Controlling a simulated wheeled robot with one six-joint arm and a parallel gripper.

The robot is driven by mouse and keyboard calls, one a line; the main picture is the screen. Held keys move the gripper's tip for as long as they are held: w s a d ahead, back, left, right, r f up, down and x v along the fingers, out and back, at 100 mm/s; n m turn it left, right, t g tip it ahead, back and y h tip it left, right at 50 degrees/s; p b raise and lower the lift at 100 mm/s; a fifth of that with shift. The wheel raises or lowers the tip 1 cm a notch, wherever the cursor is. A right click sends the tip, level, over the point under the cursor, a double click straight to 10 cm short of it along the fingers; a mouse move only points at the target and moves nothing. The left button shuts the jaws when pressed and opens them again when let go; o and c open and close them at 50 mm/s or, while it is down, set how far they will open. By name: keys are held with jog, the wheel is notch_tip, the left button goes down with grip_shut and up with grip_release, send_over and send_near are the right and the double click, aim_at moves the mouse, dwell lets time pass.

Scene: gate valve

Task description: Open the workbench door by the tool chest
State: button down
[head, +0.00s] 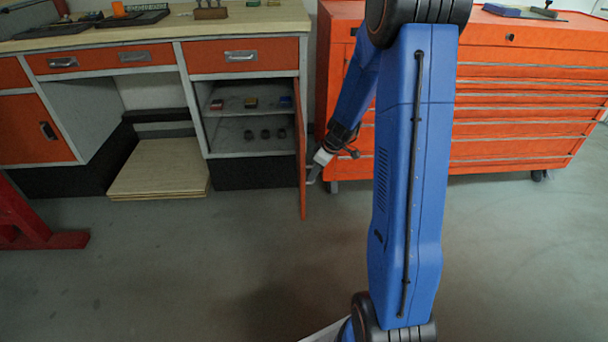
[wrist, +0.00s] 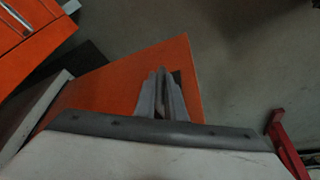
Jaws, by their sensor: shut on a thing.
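The orange workbench door (head: 302,150) beside the tool chest stands swung out from its cabinet, seen nearly edge-on in the head view. Its cabinet interior (head: 250,110) is open to view, with small items on two levels. My gripper (head: 313,176) is at the door's right side, near its free edge. In the wrist view, the door's orange face (wrist: 105,95) lies behind my gripper fingers (wrist: 163,78). The fingers are close together at the handle (wrist: 177,76), a dark piece mostly hidden by them. My gripper is shut on this handle.
The orange tool chest (head: 520,110) stands on casters to the right, close to my arm. A wooden platform (head: 160,165) is left of the open cabinet. A red frame foot (head: 45,240) is at far left. The floor in front of the door is clear.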

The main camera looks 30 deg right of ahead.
jog(key=shift+w+d+r, duration=0.1)
jog(key=shift+d+r, duration=0.05)
jog(key=shift+d, duration=0.7)
jog(key=c, duration=1.8)
grip_release()
jog(key=shift+c, duration=0.2)
jog(key=shift+a, duration=0.1)
jog(key=v, duration=1.7)
jog(key=shift+r, duration=0.1)
